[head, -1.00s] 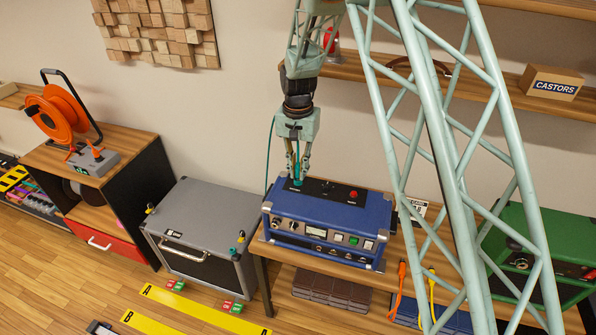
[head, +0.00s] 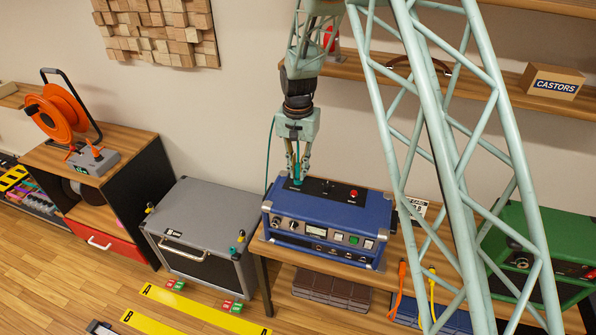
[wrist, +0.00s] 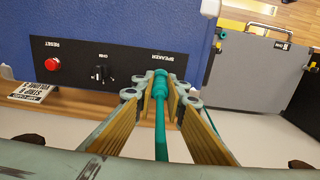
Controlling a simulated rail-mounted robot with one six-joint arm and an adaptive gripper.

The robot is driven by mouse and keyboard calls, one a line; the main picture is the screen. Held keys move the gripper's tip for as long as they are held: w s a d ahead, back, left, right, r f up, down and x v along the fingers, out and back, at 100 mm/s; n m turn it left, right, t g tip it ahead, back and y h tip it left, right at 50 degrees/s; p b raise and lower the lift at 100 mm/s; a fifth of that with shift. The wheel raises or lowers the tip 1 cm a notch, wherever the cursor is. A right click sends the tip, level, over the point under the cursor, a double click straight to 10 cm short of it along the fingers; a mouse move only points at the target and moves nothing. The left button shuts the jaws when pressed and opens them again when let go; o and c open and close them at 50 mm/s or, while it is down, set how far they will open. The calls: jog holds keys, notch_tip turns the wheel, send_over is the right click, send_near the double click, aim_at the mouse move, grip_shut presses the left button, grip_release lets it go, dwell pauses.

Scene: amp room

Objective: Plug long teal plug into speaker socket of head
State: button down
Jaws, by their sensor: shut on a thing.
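The blue amplifier head (head: 328,222) stands on a wooden shelf unit, its black top panel (wrist: 105,60) facing up. In the wrist view that panel carries a SPEAKER label, a small switch and a red RESET button. My gripper (wrist: 161,92) is shut on the long teal plug (wrist: 160,84), with a finger on each side of it. The plug's far end is at the panel beside the SPEAKER label. The speaker socket is hidden behind it, so I cannot tell how deep the plug sits. In the head view my gripper (head: 299,177) points down over the panel's left end.
A grey cabinet (head: 200,225) stands on the floor to the left, with teal and yellow plugs on its corners. A green amplifier (head: 555,250) is at the right. A printed card (wrist: 38,92) lies by the blue head. The wall is behind.

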jog(key=c, duration=2.5)
grip_release()
jog(key=shift+c, duration=0.2)
jog(key=shift+r, duration=0.1)
jog(key=shift+r, duration=5.85)
jog(key=shift+r, duration=0.1)
